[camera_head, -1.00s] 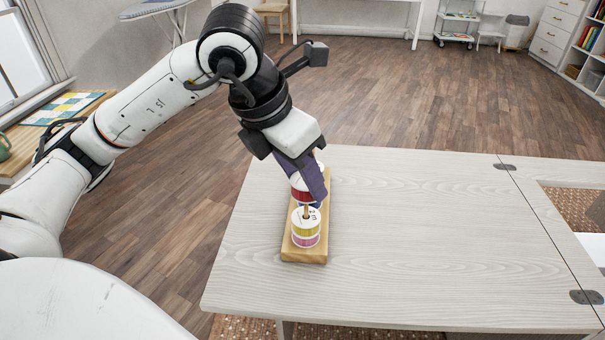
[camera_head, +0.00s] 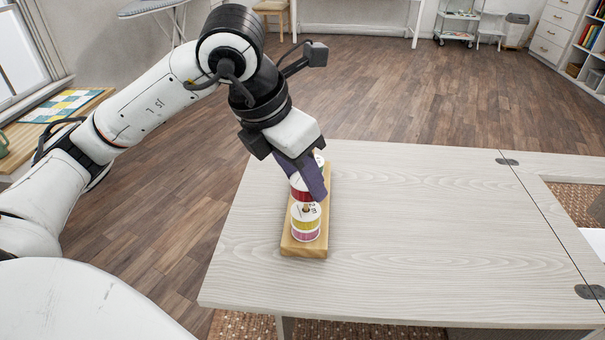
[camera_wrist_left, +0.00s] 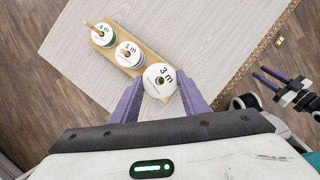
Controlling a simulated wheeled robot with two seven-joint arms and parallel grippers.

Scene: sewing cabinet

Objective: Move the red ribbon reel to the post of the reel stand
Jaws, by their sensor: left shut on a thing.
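The wooden reel stand (camera_head: 304,249) lies on the pale table. Its front post carries a yellow-and-pink stack of reels (camera_head: 306,226); a post tip shows at its top. A white-topped reel (camera_head: 319,160) shows at the stand's far end. My left gripper (camera_head: 316,192) is shut on the red ribbon reel (camera_head: 300,190), just above the front stack in the picture and partly hidden by the fingers. In the left wrist view, a white-topped "3 m" reel (camera_wrist_left: 160,80) is between the fingers. I cannot tell whether its hole lines up with the front post.
In the left wrist view, "1 m" (camera_wrist_left: 128,52) and "4 m" (camera_wrist_left: 103,33) reels stand on the stand beside the held one, with posts sticking up. My right gripper (camera_wrist_left: 262,76) shows at the right there. The table (camera_head: 430,240) right of the stand is clear.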

